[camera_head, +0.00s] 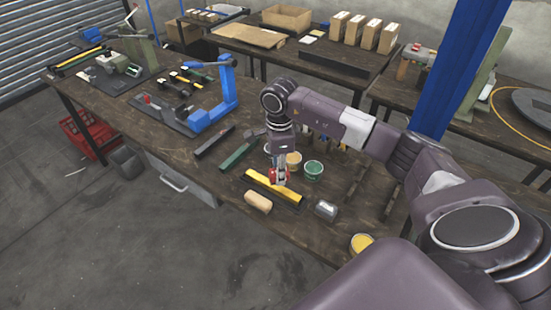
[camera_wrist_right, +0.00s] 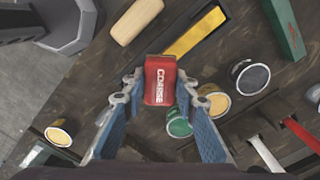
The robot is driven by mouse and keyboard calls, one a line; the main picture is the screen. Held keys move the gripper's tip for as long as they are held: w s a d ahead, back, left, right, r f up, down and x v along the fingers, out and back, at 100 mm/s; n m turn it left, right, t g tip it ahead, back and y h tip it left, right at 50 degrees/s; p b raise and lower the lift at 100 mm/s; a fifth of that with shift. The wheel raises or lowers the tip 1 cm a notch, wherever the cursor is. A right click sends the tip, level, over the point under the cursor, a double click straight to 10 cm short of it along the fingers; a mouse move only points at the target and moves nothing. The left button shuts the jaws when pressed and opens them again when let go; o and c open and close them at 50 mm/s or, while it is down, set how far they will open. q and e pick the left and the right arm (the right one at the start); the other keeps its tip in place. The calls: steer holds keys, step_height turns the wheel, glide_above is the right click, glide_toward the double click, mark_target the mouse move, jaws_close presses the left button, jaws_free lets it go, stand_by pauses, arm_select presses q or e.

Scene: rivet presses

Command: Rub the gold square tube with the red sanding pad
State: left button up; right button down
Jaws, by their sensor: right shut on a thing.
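The red sanding pad (camera_wrist_right: 160,80), marked COARSE, is between the fingers of my right gripper (camera_wrist_right: 159,90), which is shut on it. In the head view the pad (camera_head: 278,177) is low over the workbench, at the gold square tube (camera_head: 260,181). The gold tube lies lengthwise in a dark holder on the bench. In the wrist view the tube (camera_wrist_right: 195,33) runs up and right from just beyond the pad, which hides its near end. I cannot tell whether pad and tube touch. My left gripper is not in view.
A wooden block (camera_head: 258,201) lies in front of the tube. Tins, including a green one (camera_head: 313,170), stand close behind the gripper. A green bar (camera_head: 238,153) lies to the left, and a blue press (camera_head: 215,98) stands farther back.

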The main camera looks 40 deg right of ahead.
steer(key=shift+w+r+p, duration=0.1)
steer(key=shift+r+p, duration=0.3)
steer(key=shift+r, duration=0.55)
steer(key=shift+w+r+p, duration=0.1)
steer(key=shift+r+p, duration=0.35)
steer(key=shift+r, duration=0.7)
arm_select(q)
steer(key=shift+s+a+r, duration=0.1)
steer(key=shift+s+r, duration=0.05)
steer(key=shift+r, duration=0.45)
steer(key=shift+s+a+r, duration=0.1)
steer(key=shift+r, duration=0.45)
arm_select(e)
steer(key=shift+f, duration=0.1)
